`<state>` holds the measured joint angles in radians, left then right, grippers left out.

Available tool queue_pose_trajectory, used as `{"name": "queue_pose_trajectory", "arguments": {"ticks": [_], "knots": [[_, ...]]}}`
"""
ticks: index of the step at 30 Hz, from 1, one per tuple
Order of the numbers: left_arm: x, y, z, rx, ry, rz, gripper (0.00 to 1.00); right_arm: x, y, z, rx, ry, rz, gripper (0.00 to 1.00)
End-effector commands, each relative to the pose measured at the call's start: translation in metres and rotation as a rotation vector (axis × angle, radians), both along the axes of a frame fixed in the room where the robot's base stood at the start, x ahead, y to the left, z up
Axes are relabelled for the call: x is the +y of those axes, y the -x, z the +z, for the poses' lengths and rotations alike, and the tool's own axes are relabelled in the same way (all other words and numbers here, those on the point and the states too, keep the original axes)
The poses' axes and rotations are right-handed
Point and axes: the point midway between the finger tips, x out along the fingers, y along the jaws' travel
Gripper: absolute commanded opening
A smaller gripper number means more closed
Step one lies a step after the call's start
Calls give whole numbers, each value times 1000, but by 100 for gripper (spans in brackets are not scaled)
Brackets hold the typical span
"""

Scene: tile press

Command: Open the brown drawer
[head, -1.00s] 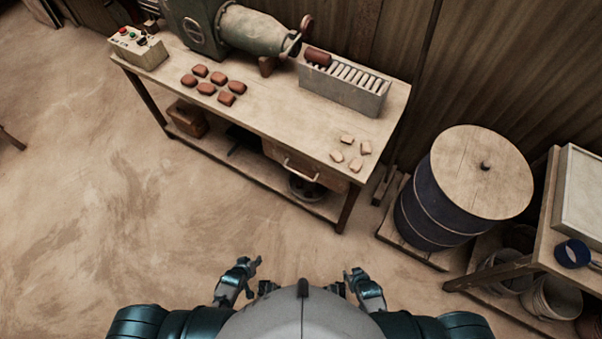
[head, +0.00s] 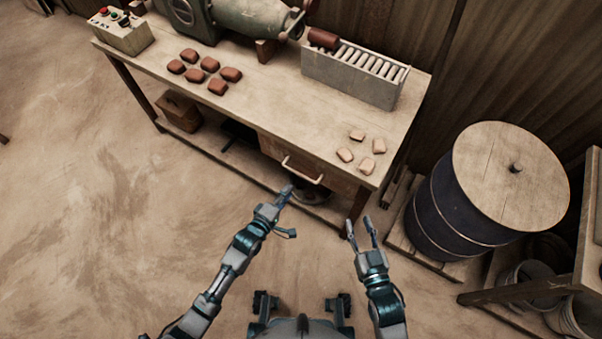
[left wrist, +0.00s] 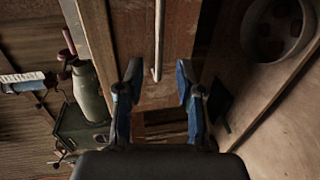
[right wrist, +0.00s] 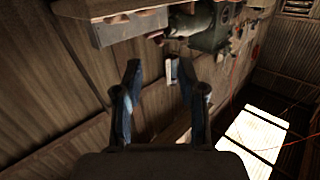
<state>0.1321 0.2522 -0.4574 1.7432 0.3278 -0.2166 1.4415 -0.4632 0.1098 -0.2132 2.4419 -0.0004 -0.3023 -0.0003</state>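The brown drawer (head: 337,189) is closed under the right part of the workbench top. Its pale bar handle (head: 303,171) runs across its front. My left gripper (head: 288,211) is open and empty, just in front of and below the handle in the head view. In the left wrist view, the drawer front (left wrist: 178,42) lies ahead and the handle (left wrist: 158,42) lines up between the open fingers (left wrist: 158,76); I see no contact. My right gripper (head: 359,221) is open and empty near the bench's right front leg. Its open fingers (right wrist: 152,68) also show in the right wrist view.
The workbench (head: 240,105) carries several brown tiles, several pale tiles, a grey rack (head: 350,82) and a green press machine (head: 245,20). A lidded blue drum (head: 445,205) stands at right, beside a table.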

Motion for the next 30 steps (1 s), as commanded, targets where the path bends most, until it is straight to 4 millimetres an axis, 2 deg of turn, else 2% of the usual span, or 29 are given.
{"name": "queue_pose_trajectory", "arguments": {"ticks": [1,6,12,18,26,30], "knots": [[-7,-10,-7,3,1,-1,37,2,-1,2,-48,-16,1,40],[-25,-44,-16,3,-1,0,37,5,-2,30,-244,-75,1,40],[-39,-70,-20,1,-2,1,37,6,5,55,-421,-130,0,40],[-46,-80,-20,0,-1,0,37,5,10,68,-498,-153,-2,40],[-46,-81,-20,0,-2,1,37,5,11,70,-507,-156,-1,40],[-46,-81,-20,0,-2,1,4,5,9,68,-504,-156,-1,40]]}}
